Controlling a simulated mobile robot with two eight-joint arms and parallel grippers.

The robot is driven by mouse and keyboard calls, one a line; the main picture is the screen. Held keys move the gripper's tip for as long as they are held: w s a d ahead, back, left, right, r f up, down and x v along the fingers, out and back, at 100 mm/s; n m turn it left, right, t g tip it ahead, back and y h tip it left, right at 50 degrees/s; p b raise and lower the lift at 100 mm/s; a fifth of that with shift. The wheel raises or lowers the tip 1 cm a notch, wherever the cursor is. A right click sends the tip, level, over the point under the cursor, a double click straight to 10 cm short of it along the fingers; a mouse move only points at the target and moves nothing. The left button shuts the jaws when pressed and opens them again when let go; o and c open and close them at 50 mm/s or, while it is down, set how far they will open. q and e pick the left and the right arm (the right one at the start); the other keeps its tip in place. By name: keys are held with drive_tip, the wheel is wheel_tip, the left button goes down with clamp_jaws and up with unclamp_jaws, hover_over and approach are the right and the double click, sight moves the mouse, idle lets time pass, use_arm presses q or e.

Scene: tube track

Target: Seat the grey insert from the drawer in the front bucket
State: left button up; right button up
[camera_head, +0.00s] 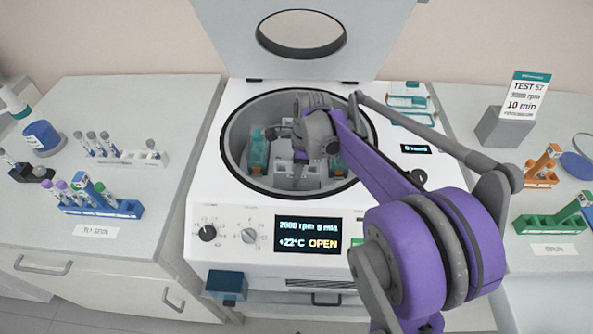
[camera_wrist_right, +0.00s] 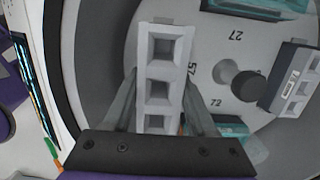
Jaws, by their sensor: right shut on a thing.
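The grey insert (camera_wrist_right: 162,70) is a pale block with a row of square holes. In the right wrist view it stands between the two fingers of my right gripper (camera_wrist_right: 160,108), which is shut on it. In the head view my right gripper (camera_head: 303,155) reaches down into the open centrifuge bowl, over its front half. The front bucket cannot be made out apart from the insert and gripper, so I cannot tell whether the insert touches it. My left gripper is not in view.
The centrifuge (camera_head: 205,190) has its lid (camera_head: 240,35) raised. Teal buckets (camera_head: 259,150) sit in the rotor, and another grey holed block (camera_wrist_right: 292,80) lies beside the hub (camera_wrist_right: 244,82). Tube racks (camera_head: 100,207) stand on the left bench and a green rack (camera_head: 548,222) on the right.

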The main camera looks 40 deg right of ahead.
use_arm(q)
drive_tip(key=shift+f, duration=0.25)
use_arm(e)
drive_tip(key=shift+f, duration=0.3)
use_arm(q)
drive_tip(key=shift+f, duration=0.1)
use_arm(e)
drive_tip(key=shift+f, duration=0.2)
use_arm(q)
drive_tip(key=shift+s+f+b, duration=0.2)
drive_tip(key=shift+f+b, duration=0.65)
drive_tip(key=shift+b, duration=0.25)
use_arm(e)
drive_tip(key=shift+f, duration=1.15)
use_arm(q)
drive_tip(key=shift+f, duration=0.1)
use_arm(e)
drive_tip(key=shift+f, duration=0.15)
